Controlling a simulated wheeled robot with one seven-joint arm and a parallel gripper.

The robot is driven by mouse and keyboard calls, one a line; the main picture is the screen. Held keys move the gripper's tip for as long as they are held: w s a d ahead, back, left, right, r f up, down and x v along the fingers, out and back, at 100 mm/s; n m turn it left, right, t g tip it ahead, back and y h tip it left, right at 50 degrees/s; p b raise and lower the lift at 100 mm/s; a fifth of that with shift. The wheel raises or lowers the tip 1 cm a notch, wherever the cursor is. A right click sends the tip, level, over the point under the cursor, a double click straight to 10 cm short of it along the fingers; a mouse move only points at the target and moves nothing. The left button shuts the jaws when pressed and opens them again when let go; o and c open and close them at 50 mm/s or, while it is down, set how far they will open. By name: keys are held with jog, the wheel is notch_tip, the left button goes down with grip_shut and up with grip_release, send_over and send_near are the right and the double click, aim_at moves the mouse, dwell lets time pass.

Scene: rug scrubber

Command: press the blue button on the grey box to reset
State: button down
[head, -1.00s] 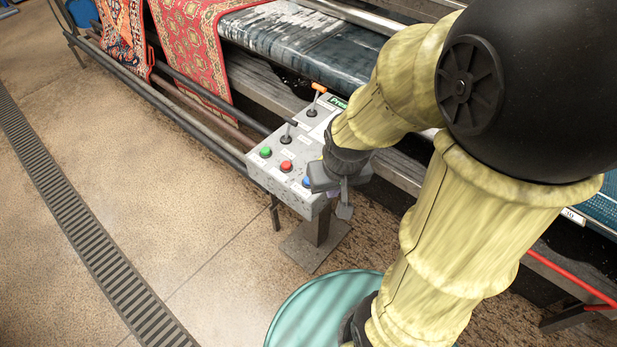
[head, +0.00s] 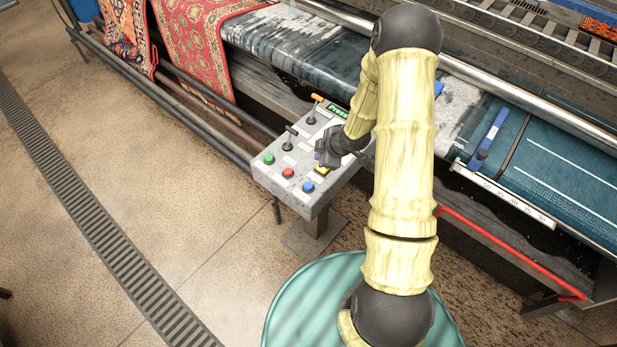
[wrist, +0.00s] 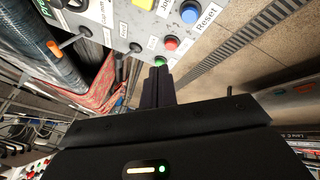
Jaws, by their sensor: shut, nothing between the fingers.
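The grey control box (head: 274,176) stands on a post beside the rug machine. Its blue button (head: 308,187) is at the near right corner, uncovered. In the wrist view the blue button (wrist: 189,13) is at the top edge, with the label "Reset" beside it. A red button (head: 288,173) and a green button (head: 269,158) are in the same row. My gripper (head: 322,155) is shut and empty, above the box's right part and behind the blue button, apart from it. In the wrist view its fingertips (wrist: 158,71) overlap the edge of the green button (wrist: 159,63).
A black lever (head: 289,138) and an orange-topped lever (head: 313,109) rise from the panel. A yellow part (head: 322,169) beside my gripper is partly hidden. Red rugs (head: 198,60) hang behind.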

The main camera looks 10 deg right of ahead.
jog(key=a+f+n+y+p, duration=0.1)
jog(key=f+n, duration=0.1)
jog(key=a+f+n+y+p, duration=0.1)
jog(key=n+y+p, duration=0.1)
jog(key=shift+a+f+t+y+p, duration=0.3)
jog(key=shift+a+f, duration=0.05)
jog(key=shift+f, duration=0.05)
jog(key=shift+w+f, duration=0.1)
jog(key=shift+f, duration=0.1)
jog(key=b, duration=0.5)
send_over(312, 186)
notch_tip(312, 186, down, 7)
jog(key=shift+a+f, duration=0.1)
jog(key=shift+f, duration=0.1)
jog(key=shift+f+b, duration=0.55)
jog(key=shift+b, duration=0.05)
dwell(1.0)
jog(key=shift+f, duration=0.1)
